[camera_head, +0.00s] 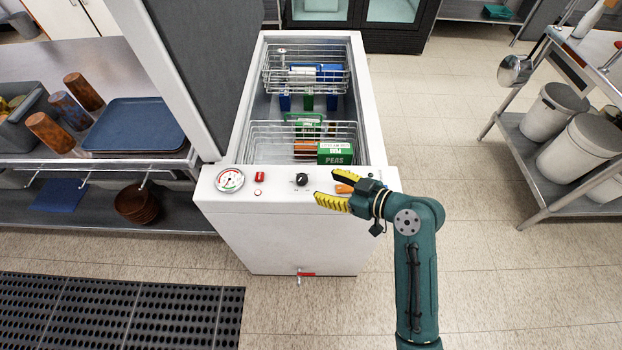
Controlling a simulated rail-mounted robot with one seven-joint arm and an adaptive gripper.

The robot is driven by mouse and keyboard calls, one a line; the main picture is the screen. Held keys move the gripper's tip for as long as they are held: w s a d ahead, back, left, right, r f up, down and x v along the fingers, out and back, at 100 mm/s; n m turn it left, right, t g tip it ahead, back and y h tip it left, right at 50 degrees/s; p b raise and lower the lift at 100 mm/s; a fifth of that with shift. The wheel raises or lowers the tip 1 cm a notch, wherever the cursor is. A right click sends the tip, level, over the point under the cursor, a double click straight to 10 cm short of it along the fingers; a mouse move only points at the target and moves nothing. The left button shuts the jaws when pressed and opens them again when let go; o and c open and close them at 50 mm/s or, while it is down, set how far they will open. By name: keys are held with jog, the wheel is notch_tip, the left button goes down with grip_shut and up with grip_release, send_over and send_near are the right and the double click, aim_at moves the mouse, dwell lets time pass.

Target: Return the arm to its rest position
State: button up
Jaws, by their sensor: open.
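My gripper (325,187) has yellow fingers spread apart with nothing between them. It is at the front right of the white chest freezer (285,235), over or just before the front panel; the exact height is hard to tell. My teal arm (416,270) rises from the bottom right of the picture and bends left at the wrist. The freezer's lid (188,70) stands open on the left. A green peas box (336,153) sits inside near the front, just behind my gripper.
Wire baskets (305,68) hold blue and green packages in the freezer. A counter on the left carries a blue tray (135,125) and brown tumblers (50,132). A steel rack (545,185) with white buckets (580,150) stands at right. The floor between freezer and rack is clear.

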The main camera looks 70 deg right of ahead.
jog(key=v, duration=0.2)
jog(key=shift+s+a+r, duration=0.15)
jog(key=shift+s, duration=0.2)
